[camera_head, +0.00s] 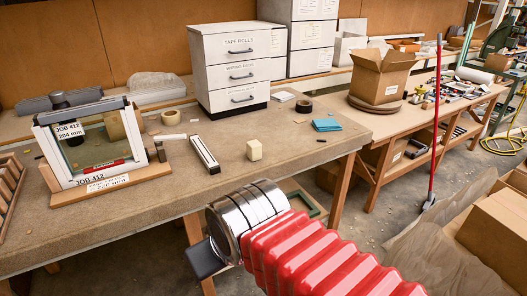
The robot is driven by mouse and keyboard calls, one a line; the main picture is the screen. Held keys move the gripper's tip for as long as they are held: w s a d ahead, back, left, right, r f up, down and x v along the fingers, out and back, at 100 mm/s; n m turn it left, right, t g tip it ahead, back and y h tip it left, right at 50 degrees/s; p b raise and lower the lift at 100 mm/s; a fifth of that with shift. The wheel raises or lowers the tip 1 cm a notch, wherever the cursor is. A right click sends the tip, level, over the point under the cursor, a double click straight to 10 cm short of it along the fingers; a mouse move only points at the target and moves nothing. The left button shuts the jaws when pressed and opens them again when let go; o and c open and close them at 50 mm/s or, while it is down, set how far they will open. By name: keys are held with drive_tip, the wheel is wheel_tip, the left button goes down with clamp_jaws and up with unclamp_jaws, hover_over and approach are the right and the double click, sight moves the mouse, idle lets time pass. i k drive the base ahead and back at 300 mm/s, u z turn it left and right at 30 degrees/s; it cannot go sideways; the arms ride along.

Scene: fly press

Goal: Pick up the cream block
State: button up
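The cream block (255,150) is a small pale cube standing on the brown workbench (230,193), left of the blue cloths and in front of the drawer unit. My arm comes in from the lower right with a red ribbed sleeve and a chrome wrist. My gripper (206,262) shows only as a dark part at the left end of the wrist, below the bench's front edge. It is well short of the block and apart from it. Its fingers cannot be made out.
A black and white bar (205,155) lies just left of the block. A glass-fronted frame (95,145) marked JOB 412 stands further left. A drawer unit (236,68) stands behind. Blue cloths (327,125) and a tape roll (304,106) lie to the right. The bench around the block is clear.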

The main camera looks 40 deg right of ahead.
sight(255, 149)
drive_tip(key=u, duration=0.05)
drive_tip(key=i, duration=1)
drive_tip(key=z, duration=0.05)
